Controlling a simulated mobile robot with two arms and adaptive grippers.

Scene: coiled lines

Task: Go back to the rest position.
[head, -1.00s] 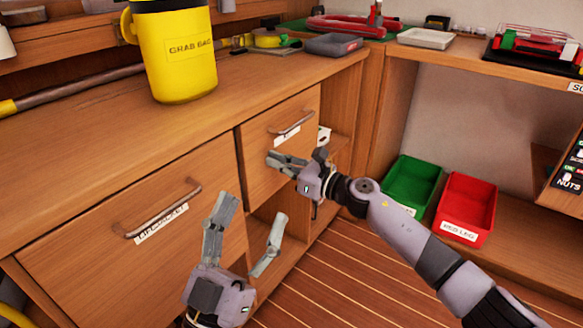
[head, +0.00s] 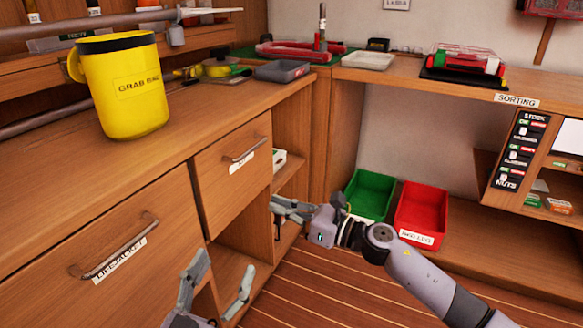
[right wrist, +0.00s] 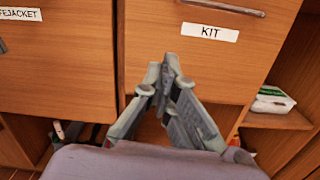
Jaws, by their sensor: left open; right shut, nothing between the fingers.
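My right gripper (head: 277,207) is shut and empty in the head view, in front of the lower cupboard and apart from the drawers. In the right wrist view its fingertips (right wrist: 165,78) meet, with the drawer labelled KIT (right wrist: 252,55) behind them. My left gripper (head: 224,268) is open and empty at the bottom of the head view, its two fingers well apart. Its wrist is cut off by the lower edge. The KIT drawer (head: 218,182) and the LIFEJACKET drawer (head: 72,262) both look closed.
A yellow grab bag mug (head: 130,95) stands on the counter. A green bin (head: 371,190) and a red bin (head: 420,211) sit beyond my right arm. A grey tray (head: 282,70) lies at the counter's corner. The striped floor (head: 330,295) looks clear.

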